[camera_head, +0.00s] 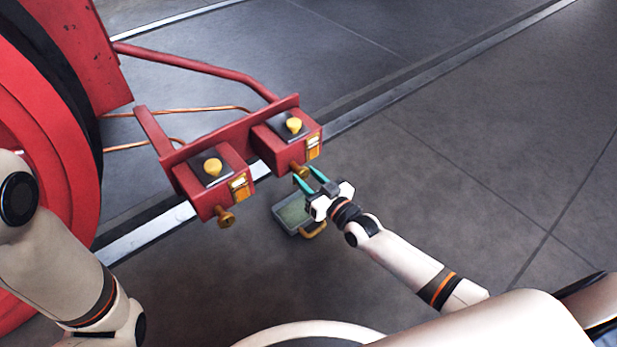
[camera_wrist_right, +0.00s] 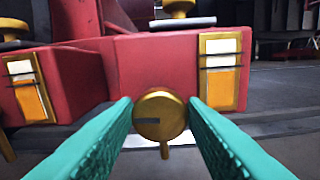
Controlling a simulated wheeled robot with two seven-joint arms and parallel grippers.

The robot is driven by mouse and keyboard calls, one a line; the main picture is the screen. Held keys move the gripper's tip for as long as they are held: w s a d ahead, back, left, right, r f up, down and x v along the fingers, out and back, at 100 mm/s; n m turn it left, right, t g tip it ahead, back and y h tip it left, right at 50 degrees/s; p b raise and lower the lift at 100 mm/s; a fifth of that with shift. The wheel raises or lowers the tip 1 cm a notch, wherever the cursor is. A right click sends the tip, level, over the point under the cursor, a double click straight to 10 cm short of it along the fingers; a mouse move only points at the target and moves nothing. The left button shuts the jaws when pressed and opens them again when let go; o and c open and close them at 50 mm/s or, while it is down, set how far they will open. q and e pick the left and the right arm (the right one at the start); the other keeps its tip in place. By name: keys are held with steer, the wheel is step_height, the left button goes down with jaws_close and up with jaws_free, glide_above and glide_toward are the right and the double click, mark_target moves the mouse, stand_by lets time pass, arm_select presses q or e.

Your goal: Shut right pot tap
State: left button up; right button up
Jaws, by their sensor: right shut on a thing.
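The right pot (camera_head: 284,135) is a red box with a yellow knob (camera_head: 293,125) on its lid and an orange-and-white gauge on its side. Its brass tap (camera_head: 301,171) sticks out low at the front. In the right wrist view the tap's round face (camera_wrist_right: 160,116) shows a dark slot lying level, pointing left. My right gripper (camera_head: 306,180) has green fingers, which sit on both sides of the tap and are shut on it. They also show in the wrist view (camera_wrist_right: 160,125). My left arm is at the left; its gripper is out of the picture.
The left pot (camera_head: 206,180) stands beside it with its own brass tap (camera_head: 225,216). A grey-green tray (camera_head: 287,216) with a brass handle lies on the floor below my right gripper. A large red wheel fills the left side. The floor to the right is clear.

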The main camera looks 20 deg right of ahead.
steer(key=m+p, duration=0.1)
steer(key=m, duration=0.3)
steer(key=shift+d, duration=0.1)
steer(key=m, duration=0.2)
steer(key=shift+m, duration=0.4)
steer(key=m, duration=0.2)
steer(key=shift+f+m, duration=0.1)
steer(key=shift+m, duration=0.3)
steer(key=m, duration=0.3)
steer(key=shift+d+f+m, duration=0.1)
steer(key=shift+m, duration=0.2)
steer(key=shift+m+b, duration=0.45)
steer(key=shift+m, duration=1.35)
steer(key=o, duration=1)
